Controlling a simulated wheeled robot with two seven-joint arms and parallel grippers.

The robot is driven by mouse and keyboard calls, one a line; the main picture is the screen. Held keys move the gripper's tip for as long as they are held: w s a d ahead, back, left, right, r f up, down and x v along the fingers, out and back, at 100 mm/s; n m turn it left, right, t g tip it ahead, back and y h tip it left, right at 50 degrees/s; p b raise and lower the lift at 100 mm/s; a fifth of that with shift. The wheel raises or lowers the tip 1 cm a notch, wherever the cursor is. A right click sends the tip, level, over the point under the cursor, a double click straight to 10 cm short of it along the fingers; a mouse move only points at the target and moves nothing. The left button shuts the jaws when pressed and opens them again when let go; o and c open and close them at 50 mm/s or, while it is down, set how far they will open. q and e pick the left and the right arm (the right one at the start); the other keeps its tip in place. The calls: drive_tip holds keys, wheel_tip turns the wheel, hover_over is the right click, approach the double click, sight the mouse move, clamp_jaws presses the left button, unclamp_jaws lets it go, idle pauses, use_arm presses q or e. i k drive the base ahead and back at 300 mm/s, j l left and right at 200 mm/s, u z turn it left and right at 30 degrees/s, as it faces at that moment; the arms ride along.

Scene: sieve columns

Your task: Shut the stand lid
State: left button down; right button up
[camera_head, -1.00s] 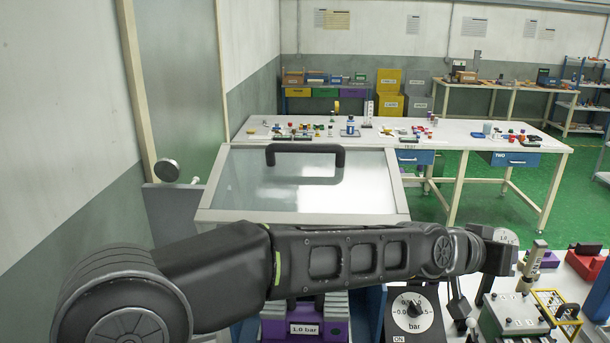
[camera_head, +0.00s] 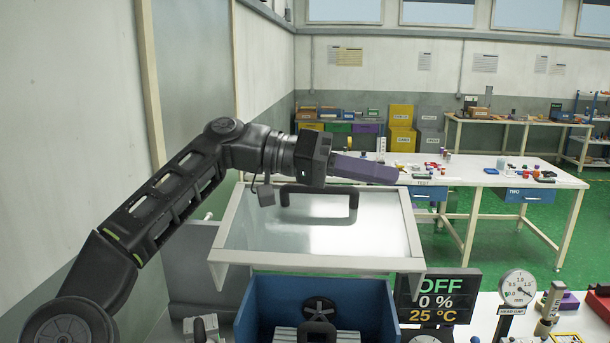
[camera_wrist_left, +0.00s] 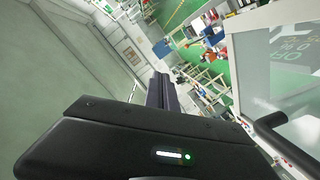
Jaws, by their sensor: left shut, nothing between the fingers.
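The stand lid (camera_head: 310,262) is a clear panel in a pale frame with a black bow handle (camera_head: 320,190). It stands open, tilted up behind and above the blue stand box (camera_head: 377,298), whose inside shows. My left gripper (camera_head: 392,174) reaches in from the left with its fingers shut and empty. In the head view it overlaps the far edge of the lid, above the handle; whether it touches the lid I cannot tell. In the left wrist view the shut fingers (camera_wrist_left: 160,92) point away, with the lid (camera_wrist_left: 290,75) and its handle (camera_wrist_left: 285,143) apart at right.
A display (camera_head: 438,297) reading OFF, 0 % and 25 °C stands right of the box. A round gauge (camera_head: 518,288) is beside it. A wall (camera_head: 70,120) runs close along the left. A white worktable (camera_head: 470,172) with small items stands behind.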

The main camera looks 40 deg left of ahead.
sight(222, 254)
drive_tip(key=j, duration=0.5)
drive_tip(key=i+j, duration=0.15)
drive_tip(key=j, duration=0.8)
drive_tip(key=i, duration=0.05)
